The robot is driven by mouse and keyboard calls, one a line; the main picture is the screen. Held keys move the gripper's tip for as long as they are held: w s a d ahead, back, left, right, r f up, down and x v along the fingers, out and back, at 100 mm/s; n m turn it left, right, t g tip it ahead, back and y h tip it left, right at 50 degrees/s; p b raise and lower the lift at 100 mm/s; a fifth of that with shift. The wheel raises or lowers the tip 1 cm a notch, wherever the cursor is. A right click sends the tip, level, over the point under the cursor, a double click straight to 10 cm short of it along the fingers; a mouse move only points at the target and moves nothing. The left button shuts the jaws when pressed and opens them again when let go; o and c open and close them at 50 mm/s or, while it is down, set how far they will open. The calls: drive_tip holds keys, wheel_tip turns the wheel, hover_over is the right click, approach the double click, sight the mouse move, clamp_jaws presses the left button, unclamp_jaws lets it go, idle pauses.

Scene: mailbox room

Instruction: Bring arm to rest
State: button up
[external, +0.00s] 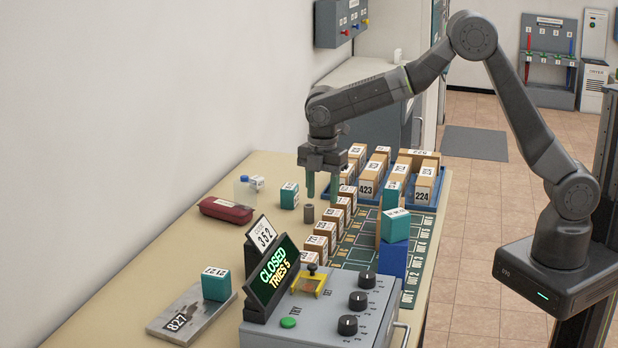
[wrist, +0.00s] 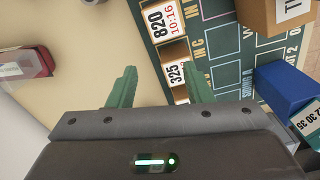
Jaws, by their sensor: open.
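My gripper (external: 323,188) points down above the table, near a row of small numbered boxes (external: 325,230). Its two green fingers stand apart with nothing between them. In the wrist view my gripper (wrist: 158,85) is spread over bare tabletop and the edge of the green mat, with boxes marked 820 (wrist: 166,20) and 325 (wrist: 176,72) close to the right finger. My arm reaches out from the right, bent high at the elbow. Whether the fingertips touch anything cannot be told.
A blue tray (external: 431,207) of numbered boxes lies behind the gripper. A teal box (external: 396,224) sits on a blue block (external: 392,259). A console (external: 317,318) with a "CLOSED TRIES 5" display (external: 272,273) stands in front.

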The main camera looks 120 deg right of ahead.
approach(353, 263)
drive_tip(key=shift+m, duration=0.5)
wheel_tip(353, 263, down, 6)
drive_tip(key=shift+s+f+p, duration=0.1)
drive_tip(key=shift+f+p, duration=0.05)
drive_tip(key=shift+p, duration=0.85)
wheel_tip(353, 263, up, 2)
drive_tip(key=shift+d+r+b, duration=0.1)
drive_tip(key=shift+b, duration=0.3)
drive_tip(key=shift+r, duration=0.6)
